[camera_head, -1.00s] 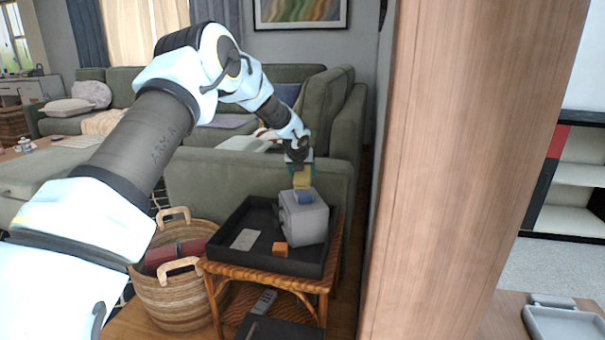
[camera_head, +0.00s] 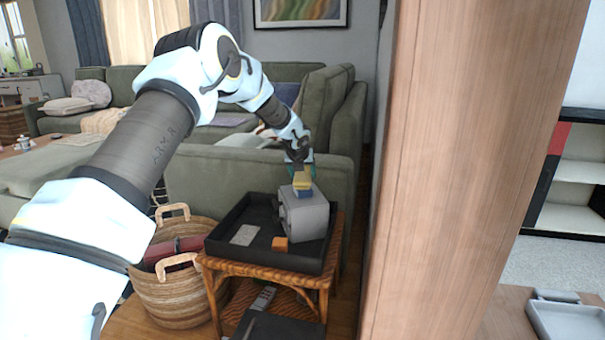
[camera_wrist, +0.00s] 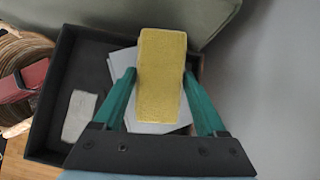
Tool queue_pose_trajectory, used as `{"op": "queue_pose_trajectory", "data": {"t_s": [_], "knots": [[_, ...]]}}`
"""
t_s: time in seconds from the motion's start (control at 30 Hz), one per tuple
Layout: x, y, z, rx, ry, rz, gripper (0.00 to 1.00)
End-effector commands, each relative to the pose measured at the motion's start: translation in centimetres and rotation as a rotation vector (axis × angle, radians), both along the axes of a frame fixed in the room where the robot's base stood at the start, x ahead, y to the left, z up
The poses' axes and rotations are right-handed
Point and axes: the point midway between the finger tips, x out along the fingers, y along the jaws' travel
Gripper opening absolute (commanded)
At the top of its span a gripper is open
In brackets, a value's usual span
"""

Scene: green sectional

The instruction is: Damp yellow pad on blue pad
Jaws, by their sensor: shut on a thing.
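The yellow pad (camera_wrist: 161,75) is held between the teal fingers of my gripper (camera_wrist: 160,82) in the wrist view. In the head view the yellow pad (camera_head: 301,178) sits directly above the blue pad (camera_head: 303,190), with no clear gap between them; whether they touch I cannot tell for sure. The blue pad lies on top of a grey box (camera_head: 306,217). My gripper (camera_head: 300,166) is shut on the yellow pad and points down over the box. In the wrist view the yellow pad hides the blue one.
The grey box stands in a black tray (camera_head: 235,257) on a wicker table (camera_head: 273,274). The tray also holds an orange block (camera_head: 280,243) and a light grey flat piece (camera_head: 243,235). A woven basket (camera_head: 180,297) stands left, the green sofa (camera_head: 240,170) behind, a wooden panel (camera_head: 460,150) right.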

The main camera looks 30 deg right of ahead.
Motion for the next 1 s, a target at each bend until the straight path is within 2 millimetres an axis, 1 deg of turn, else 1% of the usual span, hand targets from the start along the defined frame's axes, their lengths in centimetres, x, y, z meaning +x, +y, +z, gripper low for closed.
{"op": "queue_pose_trajectory", "data": {"t_s": [1.0], "knots": [[0.0,0.0,-1.1,0.0,0.0,0.0,0.29]]}}
